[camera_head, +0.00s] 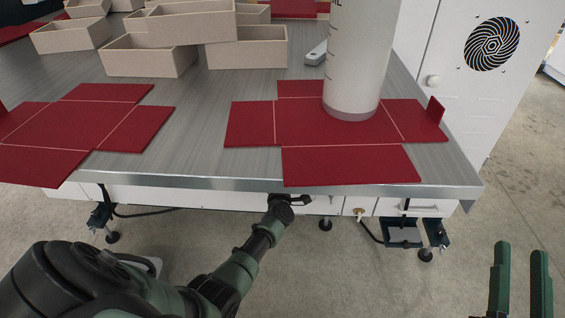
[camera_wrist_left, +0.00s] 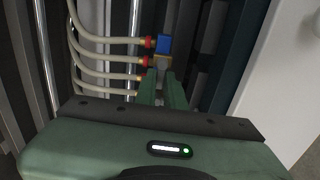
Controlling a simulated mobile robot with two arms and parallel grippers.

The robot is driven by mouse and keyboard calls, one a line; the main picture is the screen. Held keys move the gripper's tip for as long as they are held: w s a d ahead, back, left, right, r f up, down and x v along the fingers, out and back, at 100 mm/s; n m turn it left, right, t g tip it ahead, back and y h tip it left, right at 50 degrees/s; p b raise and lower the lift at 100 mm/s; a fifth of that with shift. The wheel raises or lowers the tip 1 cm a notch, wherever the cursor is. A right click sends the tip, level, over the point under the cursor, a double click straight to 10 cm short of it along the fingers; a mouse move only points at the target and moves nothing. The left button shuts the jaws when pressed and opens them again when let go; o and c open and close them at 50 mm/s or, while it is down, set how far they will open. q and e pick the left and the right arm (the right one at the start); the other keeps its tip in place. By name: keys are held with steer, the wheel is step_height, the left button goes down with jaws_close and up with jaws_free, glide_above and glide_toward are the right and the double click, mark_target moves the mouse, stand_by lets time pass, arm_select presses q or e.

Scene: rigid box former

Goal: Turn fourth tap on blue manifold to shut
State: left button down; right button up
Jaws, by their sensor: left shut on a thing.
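In the left wrist view the blue manifold (camera_wrist_left: 164,44) shows its blue top end, with brass below it. Several pale hoses (camera_wrist_left: 108,57) join its left side, the upper ones through red collars. My left gripper (camera_wrist_left: 162,82) is shut on a tap low on the manifold, level with the lower hoses. The fingers hide most of that tap and its angle. In the head view my left arm reaches to the table's front edge, and the fingertips are hidden there. My right gripper (camera_head: 520,285) is open and empty at the lower right, away from the table.
The metal-topped table (camera_head: 190,160) carries red flat box blanks (camera_head: 350,165), (camera_head: 75,125), open beige boxes (camera_head: 150,55) and a white column (camera_head: 358,60). Its front edge overhangs the left arm's end. A white cabinet (camera_head: 465,90) stands right. Floor at right is clear.

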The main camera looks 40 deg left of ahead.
arm_select(q)
steer(key=c, duration=1.5)
jaws_free()
steer(key=shift+d, duration=0.1)
